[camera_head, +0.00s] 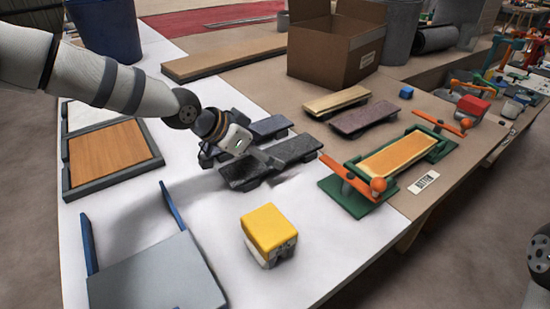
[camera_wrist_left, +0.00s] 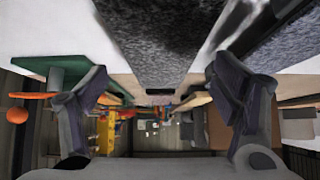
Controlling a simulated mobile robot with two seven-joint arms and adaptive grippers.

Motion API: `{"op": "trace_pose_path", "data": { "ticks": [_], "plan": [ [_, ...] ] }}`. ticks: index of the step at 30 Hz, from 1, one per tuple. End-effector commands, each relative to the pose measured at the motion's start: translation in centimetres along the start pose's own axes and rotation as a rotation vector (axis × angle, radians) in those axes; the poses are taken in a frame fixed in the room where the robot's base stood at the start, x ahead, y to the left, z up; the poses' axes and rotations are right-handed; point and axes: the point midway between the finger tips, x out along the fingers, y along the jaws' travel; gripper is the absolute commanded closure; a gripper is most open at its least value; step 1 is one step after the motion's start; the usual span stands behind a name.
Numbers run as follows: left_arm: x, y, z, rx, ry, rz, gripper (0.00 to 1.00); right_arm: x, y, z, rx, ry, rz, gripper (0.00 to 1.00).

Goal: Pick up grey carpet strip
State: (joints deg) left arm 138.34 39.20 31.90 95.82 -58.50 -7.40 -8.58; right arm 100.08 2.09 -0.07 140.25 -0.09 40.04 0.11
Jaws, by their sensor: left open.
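The grey carpet strip (camera_head: 295,149) is a dark, speckled strip lying raised on small supports on the white table part. It also shows close up in the left wrist view (camera_wrist_left: 150,40), running lengthwise between the fingers. My left gripper (camera_head: 243,160) is open over the strip's near-left part, reaching in from the upper left. In the left wrist view its two fingers (camera_wrist_left: 160,80) are spread apart on either side of the strip, with nothing gripped. The gripper hides part of the strip in the head view. My right gripper is not in view.
A slate-blue strip (camera_head: 270,127) lies just behind. A yellow-topped block (camera_head: 267,229) stands in front. A green fixture (camera_head: 343,199) with orange clamps is to the right. Beige (camera_head: 337,101) and purple-brown (camera_head: 364,117) strips and a cardboard box (camera_head: 325,58) are farther back.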

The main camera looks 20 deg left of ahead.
Motion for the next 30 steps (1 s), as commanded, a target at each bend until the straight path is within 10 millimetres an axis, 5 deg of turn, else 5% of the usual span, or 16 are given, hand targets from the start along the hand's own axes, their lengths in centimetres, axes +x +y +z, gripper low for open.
{"op": "trace_pose_path", "data": {
  "ticks": [9,16,30],
  "plan": [
    [1.3,0.0,0.0,0.001,0.002,-0.001,0.18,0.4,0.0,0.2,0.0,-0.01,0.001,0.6],
    [1.3,0.0,0.0,0.0,0.001,-0.001,0.7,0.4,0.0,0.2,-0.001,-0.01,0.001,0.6],
    [-0.1,-0.1,-1.4,0.001,0.004,-0.002,0.71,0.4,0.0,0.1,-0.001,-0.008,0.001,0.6]
  ]
}}
